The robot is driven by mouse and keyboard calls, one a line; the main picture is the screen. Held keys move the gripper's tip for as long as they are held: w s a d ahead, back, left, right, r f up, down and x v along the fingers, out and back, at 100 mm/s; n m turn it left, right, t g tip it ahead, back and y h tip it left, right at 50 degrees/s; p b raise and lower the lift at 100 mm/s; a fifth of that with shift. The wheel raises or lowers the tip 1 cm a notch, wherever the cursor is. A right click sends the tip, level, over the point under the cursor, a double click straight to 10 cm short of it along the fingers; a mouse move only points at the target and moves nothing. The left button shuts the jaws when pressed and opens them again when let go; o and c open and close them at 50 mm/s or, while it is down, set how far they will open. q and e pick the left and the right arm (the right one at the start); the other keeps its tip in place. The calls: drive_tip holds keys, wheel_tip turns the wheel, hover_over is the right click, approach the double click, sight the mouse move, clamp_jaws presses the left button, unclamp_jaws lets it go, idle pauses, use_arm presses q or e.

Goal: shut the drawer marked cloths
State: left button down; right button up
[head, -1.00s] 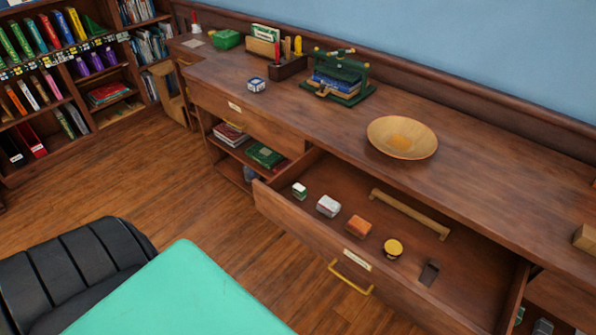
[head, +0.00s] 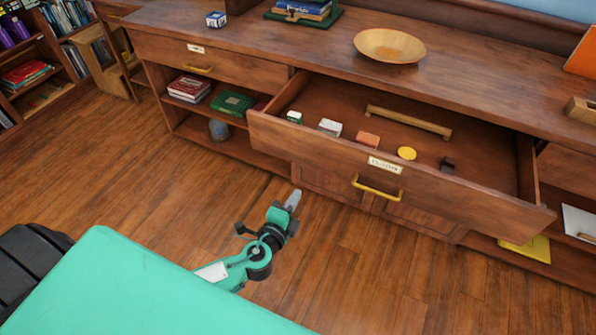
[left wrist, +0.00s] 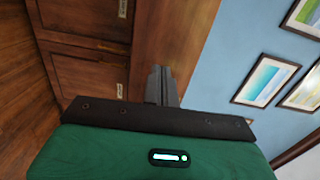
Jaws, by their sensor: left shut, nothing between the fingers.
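The open drawer (head: 320,160) is pulled far out of the wooden cabinet. Its front has a pale label (head: 385,165), whose small lettering is hard to read, and a yellow bar handle (head: 377,188). Inside lie several small items and a wooden bar (head: 408,122). My left gripper (head: 293,200) is shut and empty, in front of and below the drawer, left of the handle and apart from it. Its closed fingers (left wrist: 161,86) also show in the left wrist view, before wooden cabinet fronts. My right gripper is not in view.
A shut drawer (head: 210,65) with its own label and handle is at left. A wooden bowl (head: 390,46) stands on the cabinet top. A black chair (head: 30,255) is at lower left. The floor before the drawer is clear.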

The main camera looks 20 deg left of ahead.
use_arm(q)
wheel_tip(320, 180, up, 2)
drive_tip(key=p, duration=0.1)
approach(320, 153)
drive_tip(key=shift+t, duration=0.4)
drive_tip(key=w, duration=0.6)
drive_tip(key=shift+w+f, duration=0.15)
drive_tip(key=shift+f, duration=0.15)
drive_tip(key=shift+w, duration=0.25)
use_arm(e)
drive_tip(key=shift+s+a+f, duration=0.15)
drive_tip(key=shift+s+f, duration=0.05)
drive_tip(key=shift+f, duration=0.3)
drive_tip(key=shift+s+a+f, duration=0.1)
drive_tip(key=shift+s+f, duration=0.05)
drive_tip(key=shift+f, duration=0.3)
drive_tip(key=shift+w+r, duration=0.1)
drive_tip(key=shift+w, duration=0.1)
use_arm(q)
drive_tip(key=shift+w, duration=0.15)
